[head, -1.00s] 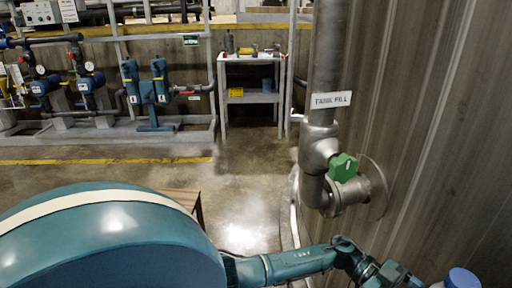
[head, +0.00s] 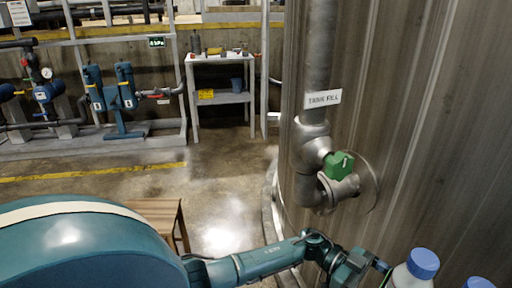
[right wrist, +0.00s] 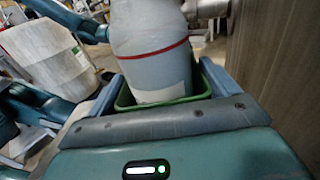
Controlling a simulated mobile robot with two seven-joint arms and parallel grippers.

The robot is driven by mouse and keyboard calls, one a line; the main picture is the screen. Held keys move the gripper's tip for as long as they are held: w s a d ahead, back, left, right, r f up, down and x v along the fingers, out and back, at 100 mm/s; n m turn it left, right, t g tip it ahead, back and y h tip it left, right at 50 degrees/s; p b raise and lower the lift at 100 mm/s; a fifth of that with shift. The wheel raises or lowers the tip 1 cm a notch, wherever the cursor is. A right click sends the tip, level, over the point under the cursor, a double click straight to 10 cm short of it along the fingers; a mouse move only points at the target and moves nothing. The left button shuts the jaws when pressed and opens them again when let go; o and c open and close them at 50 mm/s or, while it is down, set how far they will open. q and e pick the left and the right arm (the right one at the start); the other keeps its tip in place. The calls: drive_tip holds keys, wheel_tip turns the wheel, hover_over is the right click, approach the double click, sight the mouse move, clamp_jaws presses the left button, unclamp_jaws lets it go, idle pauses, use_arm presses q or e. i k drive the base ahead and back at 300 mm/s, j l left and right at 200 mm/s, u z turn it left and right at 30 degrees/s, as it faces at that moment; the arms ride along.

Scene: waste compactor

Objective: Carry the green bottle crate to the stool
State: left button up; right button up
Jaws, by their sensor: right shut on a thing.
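The green crate (right wrist: 206,88) shows in the right wrist view as a green rim around a pale bottle (right wrist: 150,55) with a red band. My right gripper (right wrist: 162,103) is shut on the crate's near side. In the head view, two blue-capped bottles (head: 412,270) show at the bottom right; the crate lies below the frame. My left gripper (head: 380,266) is close beside the bottles. Its fingers are too small and cut off to read. A brown wooden stool (head: 160,212) stands on the floor at lower left, partly hidden by a large teal dome.
The tank (head: 430,130) with a vertical pipe (head: 318,60) and green valve (head: 338,165) stands close behind my left arm. A grey shelf (head: 222,98) and blue pumps (head: 118,95) stand at the back. The floor (head: 225,190) between the stool and tank is clear.

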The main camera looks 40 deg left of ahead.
sight(146, 213)
drive_tip(key=k+j, duration=0.15)
drive_tip(key=j, duration=0.25)
drive_tip(key=k+j, duration=0.15)
drive_tip(key=j, duration=0.2)
drive_tip(key=k+j+u, duration=0.2)
drive_tip(key=i+u, duration=0.1)
drive_tip(key=u, duration=1.65)
drive_tip(key=i+u, duration=0.15)
drive_tip(key=i, duration=0.45)
drive_tip(key=i+l, duration=0.1)
drive_tip(key=i, duration=0.9)
